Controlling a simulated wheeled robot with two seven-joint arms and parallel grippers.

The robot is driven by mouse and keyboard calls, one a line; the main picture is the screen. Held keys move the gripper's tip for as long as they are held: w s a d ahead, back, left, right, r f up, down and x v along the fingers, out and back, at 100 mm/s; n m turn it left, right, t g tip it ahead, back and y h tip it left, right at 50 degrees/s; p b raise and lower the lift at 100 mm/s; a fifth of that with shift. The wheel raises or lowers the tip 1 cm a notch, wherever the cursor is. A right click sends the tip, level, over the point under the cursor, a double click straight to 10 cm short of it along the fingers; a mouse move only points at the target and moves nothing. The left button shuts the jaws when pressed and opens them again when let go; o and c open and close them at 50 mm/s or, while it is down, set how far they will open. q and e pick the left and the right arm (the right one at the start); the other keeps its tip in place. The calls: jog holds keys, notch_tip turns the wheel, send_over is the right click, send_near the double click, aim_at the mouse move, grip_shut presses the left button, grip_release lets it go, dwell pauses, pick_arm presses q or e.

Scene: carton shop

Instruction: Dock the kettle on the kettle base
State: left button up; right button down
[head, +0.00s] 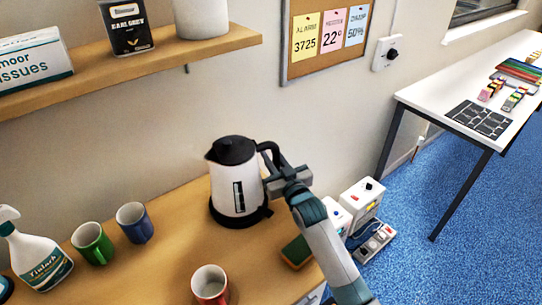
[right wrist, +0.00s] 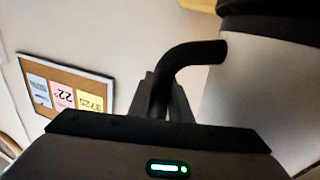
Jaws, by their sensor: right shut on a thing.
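The white kettle (head: 236,185) with a black lid and black handle stands upright at the back of the wooden counter. The black kettle base (head: 240,219) shows as a dark disc directly under it, with its edge showing at the front and right. I cannot tell whether a small gap lies between them. My right gripper (head: 275,172) is shut on the kettle's handle, on the kettle's right side. The right wrist view shows the handle (right wrist: 195,51) running down between the fingers (right wrist: 161,100), with the kettle body (right wrist: 255,95) at right. My left gripper is not in view.
A green mug (head: 92,243), a blue mug (head: 135,223) and a spray bottle (head: 38,255) stand to the left. A red mug (head: 210,285) is in front, and a sponge (head: 297,252) lies near the right edge. A shelf (head: 160,62) hangs above.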

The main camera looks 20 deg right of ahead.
aim_at(278, 168)
jog(key=shift+f+b, duration=0.3)
jog(key=shift+f, duration=0.05)
dwell(0.4)
jog(key=c, duration=1.9)
grip_release()
jog(key=shift+s+d+f+p, duration=0.15)
jog(key=shift+s+p, duration=0.4)
jog(key=shift+s, duration=0.35)
jog(key=shift+s+d+p, duration=0.15)
jog(key=shift+s+p, duration=0.35)
jog(key=shift+s, duration=0.45)
jog(key=shift+s+d+p, duration=0.15)
jog(key=shift+s+p, duration=0.35)
jog(key=shift+s, duration=0.4)
jog(key=s, duration=0.1)
jog(key=s+p, duration=0.1)
jog(key=s, duration=0.1)
jog(key=s+p, duration=0.1)
jog(key=s, duration=0.1)
jog(key=shift+s+d, duration=0.25)
jog(key=shift+d, duration=0.15)
